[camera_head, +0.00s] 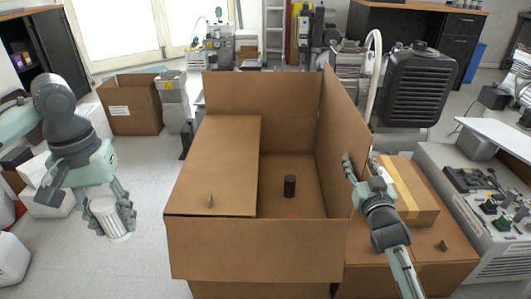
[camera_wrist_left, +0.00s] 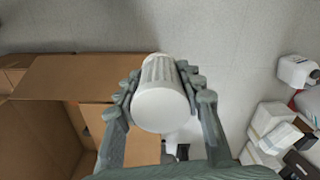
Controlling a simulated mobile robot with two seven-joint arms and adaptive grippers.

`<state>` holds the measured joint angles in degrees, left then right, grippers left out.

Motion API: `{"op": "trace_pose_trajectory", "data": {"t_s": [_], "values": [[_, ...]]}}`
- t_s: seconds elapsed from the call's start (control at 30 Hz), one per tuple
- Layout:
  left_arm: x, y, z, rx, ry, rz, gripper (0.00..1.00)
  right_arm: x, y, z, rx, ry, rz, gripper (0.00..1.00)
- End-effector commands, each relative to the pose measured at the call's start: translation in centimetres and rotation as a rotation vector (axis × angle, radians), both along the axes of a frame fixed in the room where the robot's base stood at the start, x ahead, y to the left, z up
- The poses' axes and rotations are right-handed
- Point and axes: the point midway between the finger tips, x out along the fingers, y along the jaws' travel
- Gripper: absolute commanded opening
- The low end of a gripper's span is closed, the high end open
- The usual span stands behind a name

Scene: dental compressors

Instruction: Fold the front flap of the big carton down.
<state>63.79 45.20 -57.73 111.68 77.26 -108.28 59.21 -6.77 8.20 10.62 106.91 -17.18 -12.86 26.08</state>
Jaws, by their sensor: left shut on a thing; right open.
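The big carton (camera_head: 255,285) stands open in the middle of the head view. Its front flap (camera_head: 255,248) leans outward towards me, past the body below. The left flap (camera_head: 215,165) lies inward over the left part of the opening. The back flap (camera_head: 262,93) and right flap (camera_head: 340,115) stand up. A black cylinder (camera_head: 290,187) is inside. My left gripper (camera_head: 112,218) is shut on a white ribbed canister (camera_wrist_left: 162,105), left of the carton and clear of it. My right gripper (camera_head: 361,163) is open at the right flap's near edge; contact cannot be told.
A smaller open carton (camera_head: 132,104) stands at the back left. A black-finned machine (camera_head: 418,88) is behind right. Grey floor (camera_head: 150,255) is free on the left.

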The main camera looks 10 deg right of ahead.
Motion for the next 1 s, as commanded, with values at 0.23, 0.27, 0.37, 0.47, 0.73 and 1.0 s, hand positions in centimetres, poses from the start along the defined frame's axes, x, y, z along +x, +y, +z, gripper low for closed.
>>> {"op": "trace_pose_trajectory", "data": {"t_s": [0.23,0.27,0.37,0.47,0.73,1.0], "values": [[0.0,-0.01,0.01,0.0,0.0,0.0,0.08,0.09,-0.01,-0.03,0.0,0.001,0.0,0.43],[0.0,-0.01,0.01,0.0,0.0,0.0,0.08,0.09,-0.01,-0.03,0.0,0.001,0.0,0.42],[0.0,-0.01,0.01,0.0,0.0,0.0,0.08,0.08,0.0,-0.02,0.0,0.0,0.001,0.29],[0.0,-0.01,0.01,0.0,0.0,0.0,0.08,0.07,0.0,-0.02,0.0,0.0,0.001,0.17],[0.0,-0.01,0.01,0.0,0.0,0.0,0.08,0.06,0.0,-0.02,-0.001,0.0,0.0,0.0],[0.0,-0.01,0.0,0.0,0.0,0.0,0.08,0.09,-0.01,-0.03,-0.002,0.0,0.0,0.0]]}}
